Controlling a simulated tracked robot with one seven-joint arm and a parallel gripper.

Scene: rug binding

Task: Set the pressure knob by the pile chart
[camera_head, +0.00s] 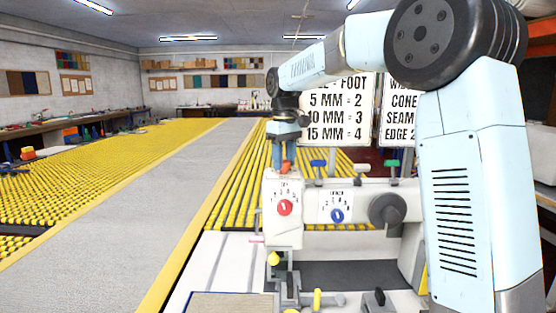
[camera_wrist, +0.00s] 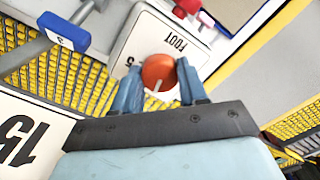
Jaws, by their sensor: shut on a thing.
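An orange knob (camera_wrist: 159,70) with a white pointer line stands on a white plate marked FOOT (camera_wrist: 170,42). My gripper (camera_wrist: 158,90) has one blue finger on each side of the knob and is shut on it. In the head view my gripper (camera_head: 286,152) points down at the top of the machine's white head, and the orange knob (camera_head: 286,167) shows below it. The pointer line aims toward my wrist; the number it marks is hidden. The pile chart (camera_head: 336,110) stands behind, reading 5 MM = 2, 10 MM = 3, 15 MM = 4; its heading is partly covered by my arm.
A red dial knob (camera_head: 284,207) and a blue dial knob (camera_head: 336,215) sit on the machine's front. A dark handwheel (camera_head: 387,210) is to their right. A second chart (camera_head: 398,115) is partly behind my arm. A grey rug (camera_head: 130,180) lies across yellow rollers at left.

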